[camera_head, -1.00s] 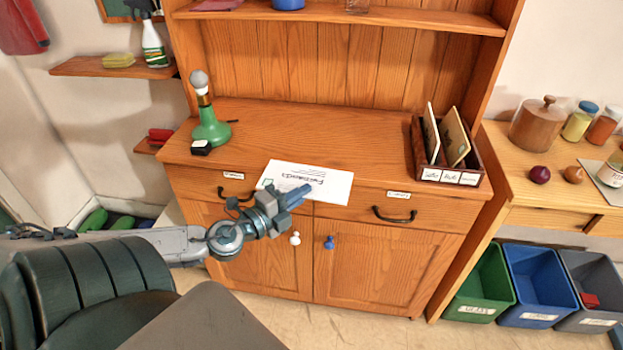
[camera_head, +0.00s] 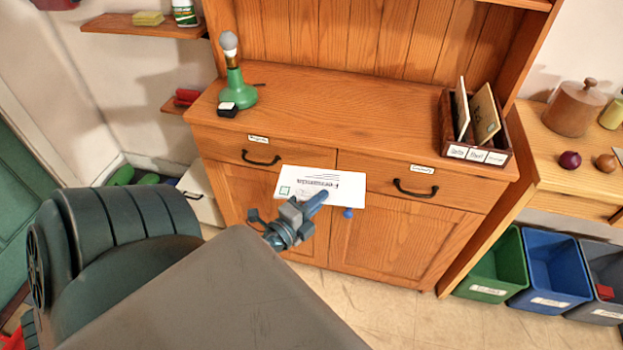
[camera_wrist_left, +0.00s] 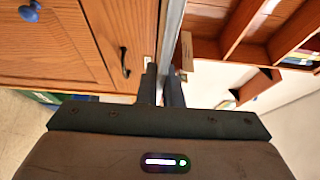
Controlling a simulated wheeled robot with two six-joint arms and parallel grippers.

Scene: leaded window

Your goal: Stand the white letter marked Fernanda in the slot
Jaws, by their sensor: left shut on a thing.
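The white letter (camera_head: 335,183) marked Fernanda is in the head view, in front of the cabinet drawers and below the cabinet's top edge. Its writing appears upside down, with a small green square in one corner. My left gripper (camera_head: 319,202) is shut on the letter's near edge. In the left wrist view the fingers (camera_wrist_left: 160,88) close on the letter (camera_wrist_left: 172,40), seen nearly edge-on. The slotted wooden rack (camera_head: 497,158) stands at the right end of the cabinet top. It holds a white card (camera_head: 462,108) and a tan card (camera_head: 487,115), both leaning. My right gripper is not in view.
A green lamp (camera_head: 236,92) and a small black-and-white object (camera_head: 228,109) stand at the left of the cabinet top (camera_head: 340,110). The middle of that top is clear. Drawer handles (camera_head: 415,189) jut out in front. Bins (camera_head: 550,268) stand at right.

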